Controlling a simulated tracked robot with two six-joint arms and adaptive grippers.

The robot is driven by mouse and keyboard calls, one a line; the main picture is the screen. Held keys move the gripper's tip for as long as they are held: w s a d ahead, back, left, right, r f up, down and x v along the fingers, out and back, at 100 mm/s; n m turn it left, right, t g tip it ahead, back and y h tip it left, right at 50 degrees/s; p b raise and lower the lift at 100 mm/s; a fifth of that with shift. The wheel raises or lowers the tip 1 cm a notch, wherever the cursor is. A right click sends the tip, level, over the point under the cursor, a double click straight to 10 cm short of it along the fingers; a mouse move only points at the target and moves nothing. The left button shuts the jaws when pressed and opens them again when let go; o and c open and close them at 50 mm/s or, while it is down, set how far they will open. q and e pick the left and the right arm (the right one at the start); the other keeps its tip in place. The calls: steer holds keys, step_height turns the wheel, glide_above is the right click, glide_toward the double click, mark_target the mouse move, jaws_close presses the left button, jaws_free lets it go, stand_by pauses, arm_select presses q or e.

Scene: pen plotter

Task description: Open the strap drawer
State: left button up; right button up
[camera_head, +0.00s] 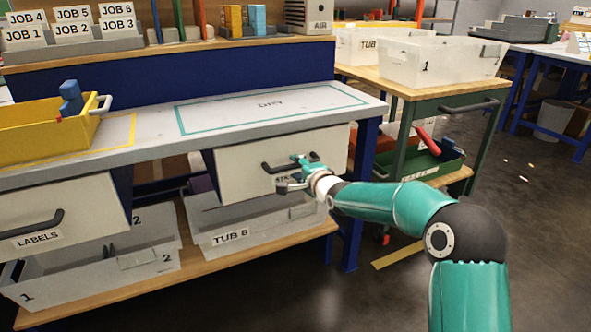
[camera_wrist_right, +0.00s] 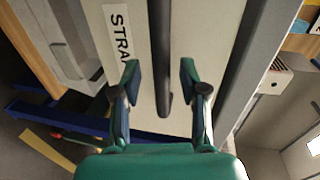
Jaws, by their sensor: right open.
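The strap drawer (camera_head: 240,168) is a cream-fronted drawer under the right part of the workbench. It looks shut or nearly so; I cannot tell exactly. Its dark bar handle (camera_head: 268,167) is partly hidden by my right gripper (camera_head: 296,173). In the right wrist view the handle (camera_wrist_right: 162,60) runs upright between the two open fingers of my right gripper (camera_wrist_right: 160,82), and the fingers look apart from it. The drawer's label (camera_wrist_right: 119,38), reading "STRA" in part, is left of the handle. My left gripper is not in view.
A second drawer (camera_head: 80,205) marked LABELS is at the left. Below, grey tubs such as TUB 8 (camera_head: 265,228) stand on a wooden shelf. A yellow bin (camera_head: 40,128) sits on the bench top. A green cart (camera_head: 395,165) stands close on the right.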

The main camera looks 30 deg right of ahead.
steer(key=shift+x, duration=0.9)
jaws_close()
